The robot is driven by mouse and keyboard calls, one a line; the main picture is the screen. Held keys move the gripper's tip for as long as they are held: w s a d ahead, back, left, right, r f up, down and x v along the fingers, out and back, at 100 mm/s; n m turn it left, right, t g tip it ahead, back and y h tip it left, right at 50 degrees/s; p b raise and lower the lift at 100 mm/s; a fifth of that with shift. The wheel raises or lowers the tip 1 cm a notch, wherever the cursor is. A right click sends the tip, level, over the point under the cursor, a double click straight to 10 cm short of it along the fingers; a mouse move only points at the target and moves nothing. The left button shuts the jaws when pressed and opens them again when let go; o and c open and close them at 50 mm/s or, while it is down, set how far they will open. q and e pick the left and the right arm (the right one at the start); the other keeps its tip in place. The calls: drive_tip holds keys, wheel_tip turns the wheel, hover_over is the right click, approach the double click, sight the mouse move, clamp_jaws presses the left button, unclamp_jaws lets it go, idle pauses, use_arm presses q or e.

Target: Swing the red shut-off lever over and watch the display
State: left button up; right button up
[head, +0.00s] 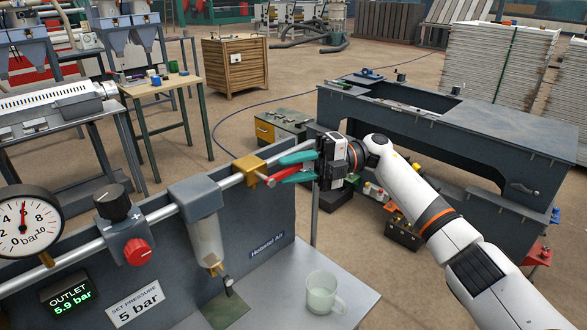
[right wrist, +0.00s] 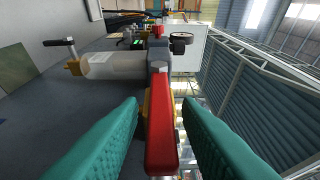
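The red shut-off lever (head: 283,175) is at the right end of the pipe, beside a brass valve body (head: 249,168). My right gripper (head: 276,171) has its teal fingers on either side of the lever. In the right wrist view the red lever (right wrist: 161,125) lies between the two fingers (right wrist: 160,104), with a gap visible on each side. The gripper is open around it. The display (head: 70,299) on the panel reads OUTLET 5.9 bar in green. My left gripper is not in view.
A label (head: 135,302) reads SET PRESSURE 5 bar. A glass mug (head: 321,292) stands on the bench below.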

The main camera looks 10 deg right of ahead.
drive_tip(key=shift+d+f, duration=0.1)
drive_tip(key=shift+w+d, duration=0.1)
drive_tip(key=shift+d, duration=0.2)
drive_tip(key=b+v, duration=0.4)
drive_tip(key=v, duration=0.7)
drive_tip(key=shift+w+d, duration=0.1)
drive_tip(key=shift+d, duration=0.05)
